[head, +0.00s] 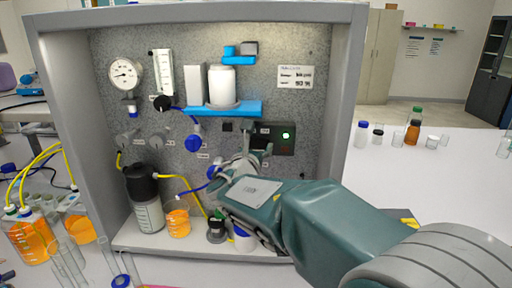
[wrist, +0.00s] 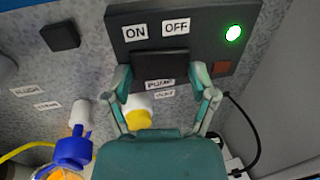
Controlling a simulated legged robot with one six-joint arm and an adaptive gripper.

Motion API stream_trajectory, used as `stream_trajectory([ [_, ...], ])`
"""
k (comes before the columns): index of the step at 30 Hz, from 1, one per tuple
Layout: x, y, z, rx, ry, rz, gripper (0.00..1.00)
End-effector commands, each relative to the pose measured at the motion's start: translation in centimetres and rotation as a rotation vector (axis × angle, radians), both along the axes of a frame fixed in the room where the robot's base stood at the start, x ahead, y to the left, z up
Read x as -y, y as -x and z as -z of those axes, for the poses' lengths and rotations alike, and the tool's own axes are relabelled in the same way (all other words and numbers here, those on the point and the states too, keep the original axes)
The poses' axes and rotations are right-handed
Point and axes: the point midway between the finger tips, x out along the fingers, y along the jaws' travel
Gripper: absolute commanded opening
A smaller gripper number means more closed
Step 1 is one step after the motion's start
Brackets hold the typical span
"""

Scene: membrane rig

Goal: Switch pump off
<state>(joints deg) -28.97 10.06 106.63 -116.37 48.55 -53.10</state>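The black pump switch box (head: 262,130) is on the rig's back wall, with a lit green lamp (head: 286,135) at its right. In the wrist view the box (wrist: 205,48) carries ON and OFF labels above a dark switch plate (wrist: 160,63), with a PUMP label below. The green lamp (wrist: 233,33) is lit there, above a dull red square (wrist: 221,69). My gripper (wrist: 160,84) is open and empty, its fingertips at either side of the plate's lower part; contact cannot be told. In the head view my gripper (head: 250,148) covers part of the box.
A blue shelf (head: 235,109) with a white container is above the gripper. The rig's grey right wall (head: 340,100) stands close by the arm.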

Motion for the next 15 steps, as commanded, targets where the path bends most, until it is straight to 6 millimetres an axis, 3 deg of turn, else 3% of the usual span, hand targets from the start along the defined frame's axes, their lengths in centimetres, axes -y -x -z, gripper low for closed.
stream_trajectory([
  [15, 0.20, -0.01, -0.20, 0.007, 0.002, -0.179, 0.27],
])
